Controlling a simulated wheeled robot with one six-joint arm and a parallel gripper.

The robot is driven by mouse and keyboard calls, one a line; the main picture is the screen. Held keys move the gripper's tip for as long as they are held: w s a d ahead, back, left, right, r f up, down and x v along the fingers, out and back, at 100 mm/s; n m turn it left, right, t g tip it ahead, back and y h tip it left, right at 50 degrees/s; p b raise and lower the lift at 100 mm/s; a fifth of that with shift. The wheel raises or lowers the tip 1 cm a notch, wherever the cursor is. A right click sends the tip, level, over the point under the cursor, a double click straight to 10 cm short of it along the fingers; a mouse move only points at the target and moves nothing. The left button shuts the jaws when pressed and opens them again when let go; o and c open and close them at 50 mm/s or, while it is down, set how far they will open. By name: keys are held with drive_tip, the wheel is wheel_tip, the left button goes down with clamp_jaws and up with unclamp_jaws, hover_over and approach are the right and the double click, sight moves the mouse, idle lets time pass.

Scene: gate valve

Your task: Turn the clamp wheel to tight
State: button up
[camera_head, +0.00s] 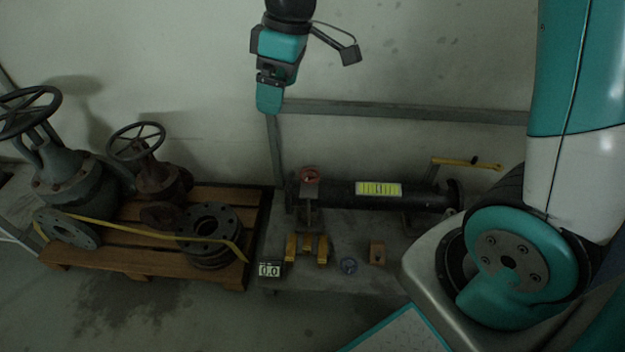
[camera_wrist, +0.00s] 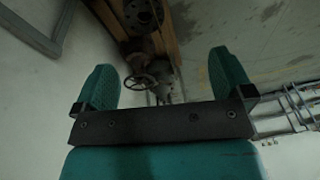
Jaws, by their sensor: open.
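A small red wheel (camera_head: 309,176) sits on top of a grey clamp (camera_head: 307,212) at the left end of a black pipe (camera_head: 340,194) on a low bench. I take it as the clamp wheel. My gripper (camera_head: 269,100) hangs in the air above and left of it, well apart, in front of the wall. In the wrist view my gripper (camera_wrist: 164,80) shows its two teal fingers spread wide with nothing between them. The red wheel cannot be made out in the wrist view.
A wooden pallet (camera_head: 120,270) at left bears grey and brown valves with handwheels (camera_head: 136,141). Yellow blocks (camera_head: 306,249), a blue-rimmed gauge (camera_head: 348,266), a small wooden block (camera_head: 377,252) and a display reading 0.0 (camera_head: 269,270) are near the clamp. A yellow lever (camera_head: 468,163) sticks out at right.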

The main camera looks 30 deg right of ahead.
drive_tip(key=w+d+f+n+h+b, duration=0.1)
drive_tip(key=w+d+f+b, duration=0.1)
drive_tip(key=w+d+f, duration=0.5)
drive_tip(key=w+d+f+n+b, duration=0.1)
drive_tip(key=w+d+f+b, duration=0.15)
drive_tip(key=w+f, duration=0.5)
drive_tip(key=n+h+b, duration=0.1)
drive_tip(key=n+b, duration=0.1)
drive_tip(key=b, duration=0.1)
approach(311, 174)
drive_tip(key=shift+g, duration=0.3)
drive_tip(key=f+b, duration=0.2)
drive_tip(key=f, duration=0.1)
drive_tip(key=f+b, duration=0.1)
drive_tip(key=f, duration=0.1)
drive_tip(key=f+b, duration=0.2)
drive_tip(key=f, duration=0.1)
drive_tip(key=shift+w+a+f+b, duration=0.1)
drive_tip(key=shift+w+f+b, duration=0.25)
drive_tip(key=c, duration=0.9)
drive_tip(key=shift+c, duration=0.2)
